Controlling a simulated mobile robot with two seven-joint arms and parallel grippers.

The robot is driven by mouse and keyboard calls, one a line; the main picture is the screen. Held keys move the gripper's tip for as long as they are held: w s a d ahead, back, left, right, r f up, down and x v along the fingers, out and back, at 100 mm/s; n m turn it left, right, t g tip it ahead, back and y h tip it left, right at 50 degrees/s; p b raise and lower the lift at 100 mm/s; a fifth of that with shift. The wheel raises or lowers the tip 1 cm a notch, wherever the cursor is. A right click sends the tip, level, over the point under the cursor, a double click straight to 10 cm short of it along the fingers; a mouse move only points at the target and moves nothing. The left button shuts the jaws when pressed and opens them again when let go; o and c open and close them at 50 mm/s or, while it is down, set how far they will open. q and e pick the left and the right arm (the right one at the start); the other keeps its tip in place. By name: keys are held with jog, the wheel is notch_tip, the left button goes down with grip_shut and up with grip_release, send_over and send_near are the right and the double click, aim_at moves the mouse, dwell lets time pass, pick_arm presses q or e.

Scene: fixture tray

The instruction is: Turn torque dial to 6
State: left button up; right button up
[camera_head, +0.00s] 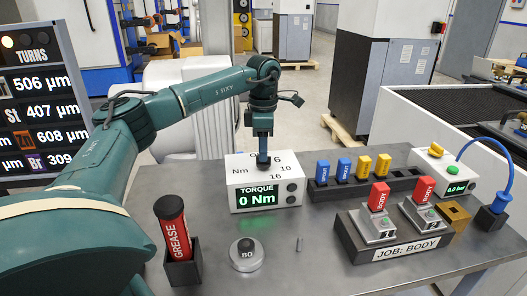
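The white torque box (239,173) stands on the grey table. Its top is printed with numbers, among them 6, 10 and 16, and "Nm". My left gripper (263,162) points straight down onto the middle of the box top, among the printed numbers. The dial itself is hidden behind or under the gripper, so its pointer setting does not show. The fingers are too small and dark to tell whether they grip it. My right gripper is not in view.
A black rack (320,190) with blue and yellow pieces stands right of the box. The job fixture tray (400,250) holds red BODY pieces.

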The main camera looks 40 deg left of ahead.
pick_arm(q)
jog(key=shift+f, duration=0.9)
jog(key=shift+c, duration=0.2)
grip_shut()
